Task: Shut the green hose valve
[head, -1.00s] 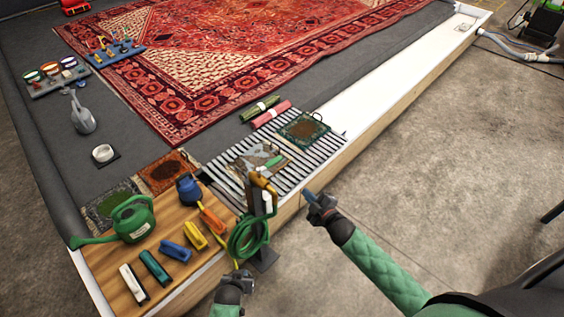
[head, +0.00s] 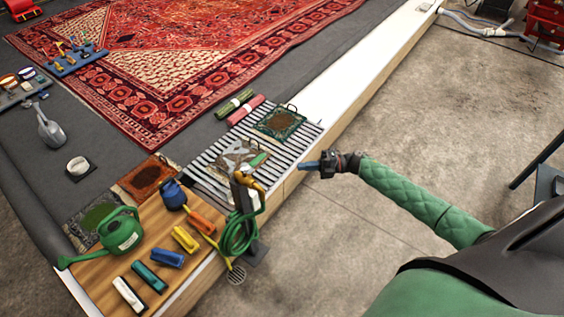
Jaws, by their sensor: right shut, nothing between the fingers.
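The hose post (head: 248,205) stands at the front edge of the washpit, with a brass tap (head: 246,181) on top and a coiled green hose (head: 237,235) hanging from it. A green lever-like piece (head: 259,159) shows just above the tap, against the slatted grate. I cannot tell whether it joins the tap or how it is turned. My right gripper (head: 308,165) is shut and empty, to the right of the tap and apart from it, with its fingers pointing left. My left gripper is out of view.
The concrete floor (head: 440,130) at right is mostly clear.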

